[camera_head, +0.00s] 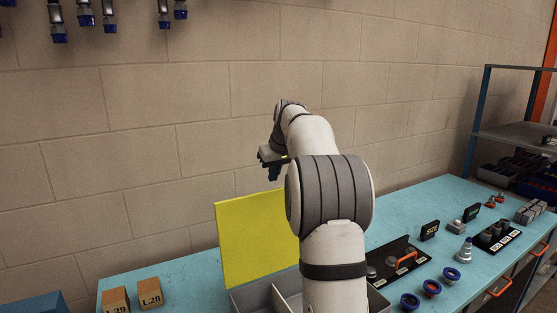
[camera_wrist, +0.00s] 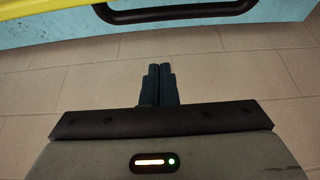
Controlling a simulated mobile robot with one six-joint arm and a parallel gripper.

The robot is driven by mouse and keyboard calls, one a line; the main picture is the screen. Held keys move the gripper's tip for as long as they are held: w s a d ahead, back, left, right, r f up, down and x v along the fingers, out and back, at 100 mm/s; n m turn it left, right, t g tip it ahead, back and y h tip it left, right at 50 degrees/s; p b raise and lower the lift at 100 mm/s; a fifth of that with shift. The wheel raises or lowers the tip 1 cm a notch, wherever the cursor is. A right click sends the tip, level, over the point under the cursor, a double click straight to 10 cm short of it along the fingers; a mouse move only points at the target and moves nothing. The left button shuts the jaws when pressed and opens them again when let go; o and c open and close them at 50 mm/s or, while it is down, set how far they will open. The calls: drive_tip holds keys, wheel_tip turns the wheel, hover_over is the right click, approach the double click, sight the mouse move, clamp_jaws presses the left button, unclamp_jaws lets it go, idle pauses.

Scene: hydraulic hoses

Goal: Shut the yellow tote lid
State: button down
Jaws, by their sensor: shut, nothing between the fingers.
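The yellow tote lid (camera_head: 250,242) stands upright, open, at the back of the grey tote (camera_head: 254,296) in the head view. The tote's open top shows compartments; my arm hides its right part and the lid's right edge. My gripper (camera_head: 273,174) is just above the lid's upper edge in the picture, pointing down; I cannot tell their exact distance. In the wrist view my gripper's dark fingers (camera_wrist: 159,70) are together and empty. A yellow strip (camera_wrist: 45,8), probably the lid's edge, crosses the top left, apart from the fingertips.
A dark bar handle (camera_wrist: 180,14) lies ahead of the fingers. On the blue bench (camera_head: 185,277), two labelled wooden blocks (camera_head: 150,294) stand left of the tote. A black tray with an orange handle (camera_head: 405,262) and several blue-rimmed rings (camera_head: 431,288) lie right.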

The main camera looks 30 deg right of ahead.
drive_tip(key=s, duration=0.1)
drive_tip(key=s+f, duration=0.1)
drive_tip(key=s, duration=0.1)
drive_tip(key=shift+s+f, duration=0.2)
drive_tip(key=shift+f, duration=0.1)
drive_tip(key=shift+s, duration=0.1)
